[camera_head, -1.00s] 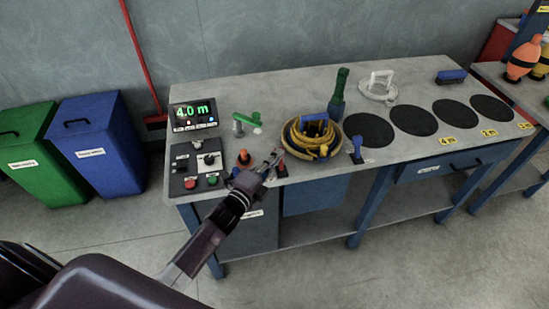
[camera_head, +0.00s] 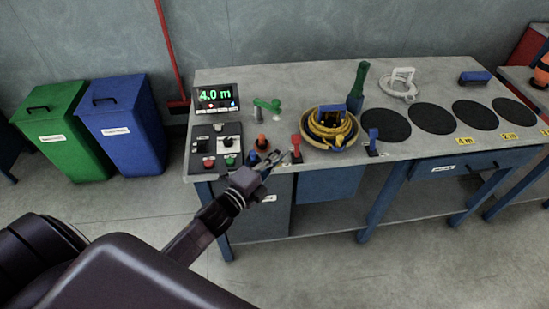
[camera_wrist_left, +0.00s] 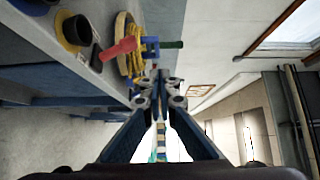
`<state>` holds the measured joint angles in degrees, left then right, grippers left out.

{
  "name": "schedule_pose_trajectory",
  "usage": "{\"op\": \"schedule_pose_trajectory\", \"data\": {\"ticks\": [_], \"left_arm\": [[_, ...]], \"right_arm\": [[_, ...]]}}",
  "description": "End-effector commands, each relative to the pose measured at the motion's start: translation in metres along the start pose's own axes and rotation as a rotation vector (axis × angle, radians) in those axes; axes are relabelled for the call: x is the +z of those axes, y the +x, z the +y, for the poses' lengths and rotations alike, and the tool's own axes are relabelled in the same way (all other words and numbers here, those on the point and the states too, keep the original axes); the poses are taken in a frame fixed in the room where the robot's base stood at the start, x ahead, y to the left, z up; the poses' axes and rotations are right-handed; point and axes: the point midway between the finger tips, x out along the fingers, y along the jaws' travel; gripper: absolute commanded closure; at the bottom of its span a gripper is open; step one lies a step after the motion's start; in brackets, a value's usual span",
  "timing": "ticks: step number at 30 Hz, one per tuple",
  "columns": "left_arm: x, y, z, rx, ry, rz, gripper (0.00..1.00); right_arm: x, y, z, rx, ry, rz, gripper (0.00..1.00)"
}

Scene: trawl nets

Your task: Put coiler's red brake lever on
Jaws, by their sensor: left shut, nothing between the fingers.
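The red brake lever (camera_head: 296,146) stands near the front edge of the grey bench, left of the coiler, a round tan basket with a coil of yellow line (camera_head: 338,131). In the left wrist view the red lever (camera_wrist_left: 118,49) shows up and left of the fingers, apart from them. My left gripper (camera_head: 284,156) is shut and empty, just left of the lever at the bench's front edge. In the head view the fingertips come close to the lever; contact cannot be told. The left wrist view shows the fingers (camera_wrist_left: 158,92) close together. My right gripper is out of view.
Left of the lever are an orange-topped piece (camera_head: 262,142), a blue-topped piece (camera_head: 252,158) and a control box (camera_head: 216,148) below a "4.0 m" display (camera_head: 218,98). A blue lever (camera_head: 373,143) stands right of the coiler. Black discs (camera_head: 433,118) lie farther right.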

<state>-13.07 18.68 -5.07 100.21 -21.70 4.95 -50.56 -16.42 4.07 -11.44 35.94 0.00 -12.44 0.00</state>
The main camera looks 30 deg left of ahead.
Motion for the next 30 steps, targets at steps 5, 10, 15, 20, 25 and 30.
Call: {"op": "schedule_pose_trajectory", "data": {"ticks": [5,10,15,20,25,30], "left_arm": [[0.001,-0.020,-0.006,0.000,0.000,0.001,1.00],[0.001,-0.026,-0.009,0.000,0.000,0.000,1.00],[0.001,-0.026,-0.009,0.000,-0.001,0.000,1.00],[0.001,-0.026,-0.009,0.000,-0.001,0.000,1.00],[0.001,-0.026,-0.009,0.000,-0.002,0.000,1.00],[0.008,-0.029,0.028,0.063,-0.071,-0.027,1.00]], "right_arm": [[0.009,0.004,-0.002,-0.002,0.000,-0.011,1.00],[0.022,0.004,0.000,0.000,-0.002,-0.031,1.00],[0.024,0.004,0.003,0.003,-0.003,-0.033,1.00],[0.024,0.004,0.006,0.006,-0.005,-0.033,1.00],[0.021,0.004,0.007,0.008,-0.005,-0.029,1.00],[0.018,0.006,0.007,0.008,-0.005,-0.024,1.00]]}}
